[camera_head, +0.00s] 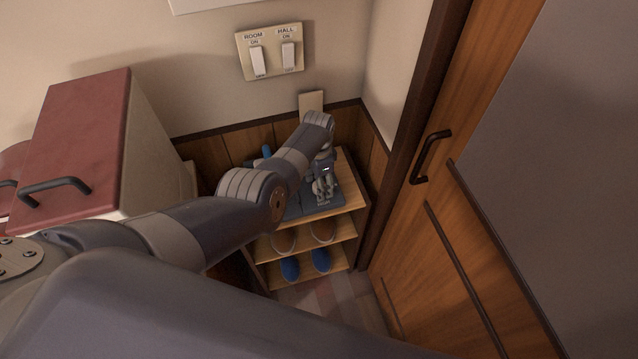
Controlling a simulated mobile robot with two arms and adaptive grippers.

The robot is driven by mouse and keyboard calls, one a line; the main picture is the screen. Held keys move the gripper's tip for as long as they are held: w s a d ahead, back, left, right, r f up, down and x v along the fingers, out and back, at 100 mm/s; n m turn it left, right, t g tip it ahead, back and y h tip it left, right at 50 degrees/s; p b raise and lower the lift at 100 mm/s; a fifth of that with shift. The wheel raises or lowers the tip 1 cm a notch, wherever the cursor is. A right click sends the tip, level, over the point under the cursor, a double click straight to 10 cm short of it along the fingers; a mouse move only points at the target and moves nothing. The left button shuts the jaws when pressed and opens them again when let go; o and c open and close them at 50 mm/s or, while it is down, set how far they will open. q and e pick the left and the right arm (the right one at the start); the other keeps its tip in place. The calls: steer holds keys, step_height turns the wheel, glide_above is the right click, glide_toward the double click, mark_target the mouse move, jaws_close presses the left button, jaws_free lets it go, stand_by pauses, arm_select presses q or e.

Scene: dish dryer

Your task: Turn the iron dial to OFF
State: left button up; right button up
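My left arm reaches from the left to the top of a small wooden shelf (352,187). My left gripper (323,190) points down over a dark grey mat or plate (296,207) on that shelf top. Its fingers are small and dark here, and I cannot tell whether they are open or shut. A blue piece (266,151) shows just behind my forearm and may be part of the iron. The rest of the iron is hidden by my arm, and I cannot make out its dial. My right gripper is not in view.
Shoes and blue slippers (289,268) sit on the lower shelves. A wooden door (500,270) with a dark handle (430,157) stands at the right. A red-fronted cabinet (75,140) stands at the left. Wall switches (271,52) are above the shelf.

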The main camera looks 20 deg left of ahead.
arm_select(q)
steer(key=c, duration=1.1)
steer(key=shift+n, duration=0.4)
steer(key=n, duration=0.3)
steer(key=shift+n, duration=0.4)
steer(key=n, duration=0.4)
steer(key=shift+n+p, duration=0.3)
steer(key=shift+p, duration=0.1)
steer(key=n, duration=0.4)
steer(key=shift+s, duration=0.1)
steer(key=n, duration=0.4)
steer(key=shift+n, duration=0.3)
